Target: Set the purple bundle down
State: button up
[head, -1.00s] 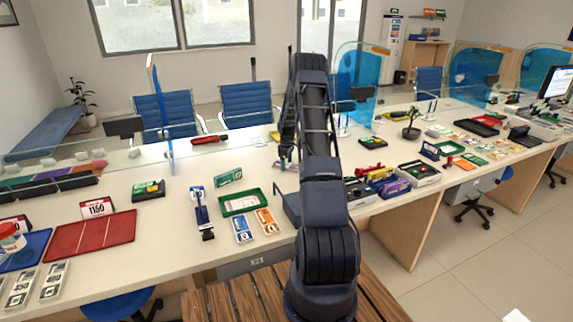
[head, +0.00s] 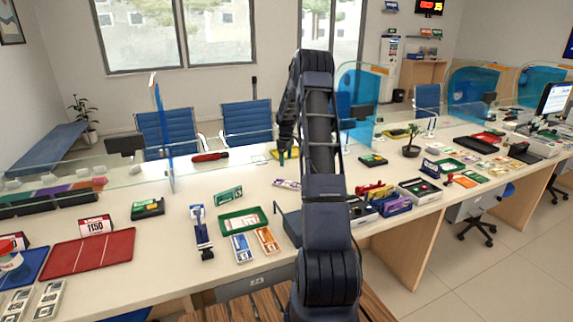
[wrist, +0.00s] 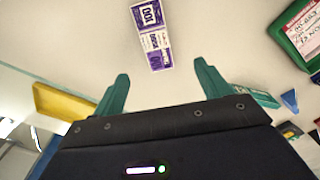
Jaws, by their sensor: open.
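The purple bundle (head: 288,184) lies flat on the counter, just left of my arm in the head view. In the wrist view the bundle (wrist: 152,38) is a white strip with purple printed bands, lying beyond my fingertips. My gripper (wrist: 162,84) has its two green fingers spread wide with nothing between them. A gap shows between the fingers and the bundle. In the head view my gripper (head: 287,154) hangs over the counter behind the bundle, partly hidden by my arm.
A yellow tray (wrist: 62,103) is at the left of the wrist view. A green tray (head: 225,228), blue and orange bundles and a green box (head: 228,196) lie left of the purple bundle. Boxes of colored packs (head: 392,205) stand right of my arm. A glass screen runs behind.

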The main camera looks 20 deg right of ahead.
jog(key=s+a+r+m+t, duration=0.1)
jog(key=s+a+r, duration=0.4)
jog(key=s+r, duration=0.35)
jog(key=s+a+r+m, duration=0.2)
jog(key=s+a+r, duration=0.3)
jog(key=s+r, duration=0.3)
jog(key=s+a+r+m+t, duration=0.1)
jog(key=s+a+r, duration=0.4)
jog(key=s+r, duration=0.3)
jog(key=s+a+r+m+t, duration=0.1)
jog(key=s+a+m, duration=0.1)
jog(key=s, duration=1.2)
jog(key=s+a+r+m+t, duration=0.1)
jog(key=s+a, duration=0.4)
jog(key=s, duration=0.9)
jog(key=shift+s+m, duration=0.2)
jog(key=shift+m, duration=0.7)
